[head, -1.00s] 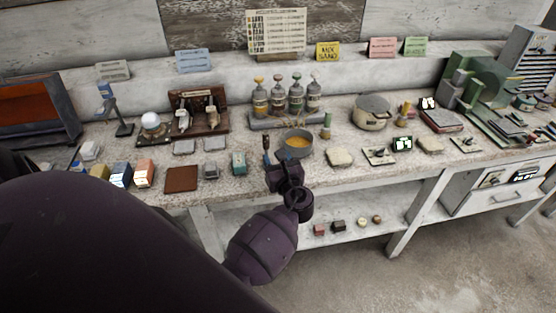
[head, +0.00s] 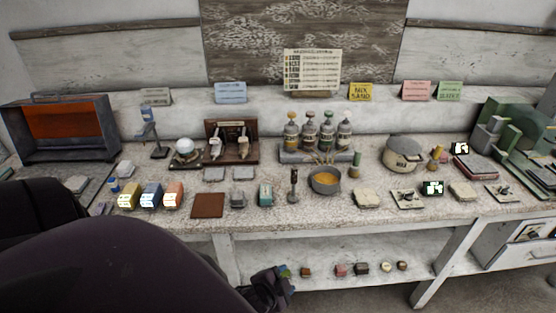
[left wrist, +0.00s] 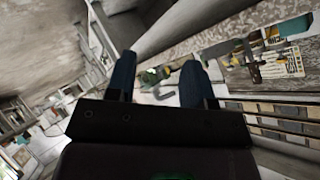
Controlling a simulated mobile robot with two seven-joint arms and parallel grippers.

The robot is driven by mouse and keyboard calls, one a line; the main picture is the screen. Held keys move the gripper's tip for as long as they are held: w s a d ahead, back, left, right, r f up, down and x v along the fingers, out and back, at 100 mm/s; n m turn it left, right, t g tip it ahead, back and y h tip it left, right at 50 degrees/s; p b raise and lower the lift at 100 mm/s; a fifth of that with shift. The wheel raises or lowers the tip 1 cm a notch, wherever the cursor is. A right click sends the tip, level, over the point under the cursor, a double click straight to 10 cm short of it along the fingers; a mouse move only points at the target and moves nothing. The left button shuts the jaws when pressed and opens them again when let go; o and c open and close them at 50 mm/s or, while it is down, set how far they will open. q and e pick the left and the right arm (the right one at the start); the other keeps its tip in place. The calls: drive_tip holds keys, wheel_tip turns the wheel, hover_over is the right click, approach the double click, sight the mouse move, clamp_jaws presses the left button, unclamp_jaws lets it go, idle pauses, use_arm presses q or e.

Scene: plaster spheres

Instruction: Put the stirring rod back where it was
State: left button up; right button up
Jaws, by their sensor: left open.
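A dark, slim upright piece (head: 293,186) stands on the bench just left of a grey pot (head: 325,182) with orange contents. It may be the stirring rod or its holder; it is too small to tell. Thin tan sticks (head: 322,159) show behind the pot's rim. My left gripper (head: 284,273) is low in front of the bench edge, below and apart from the pot and the upright piece. In the left wrist view its two blue fingers (left wrist: 158,82) are spread with nothing held between them. My right gripper is in neither view.
A rack of several bottles (head: 318,137) stands behind the pot. A teal block (head: 265,195) and a brown square (head: 208,205) lie to the left, a pale block (head: 367,198) to the right. The lower shelf (head: 325,254) holds several small blocks near my left gripper.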

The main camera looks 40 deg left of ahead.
use_arm(q)
drive_tip(key=s+n, duration=0.1)
drive_tip(key=s+d+n+h, duration=0.1)
drive_tip(key=n, duration=0.1)
drive_tip(key=s+d+r+n+h, duration=0.1)
drive_tip(key=s+n, duration=0.1)
drive_tip(key=shift+s+d+t, duration=0.1)
drive_tip(key=shift+d+t, duration=0.1)
drive_tip(key=shift+t, duration=0.1)
idle(0.5)
idle(0.6)
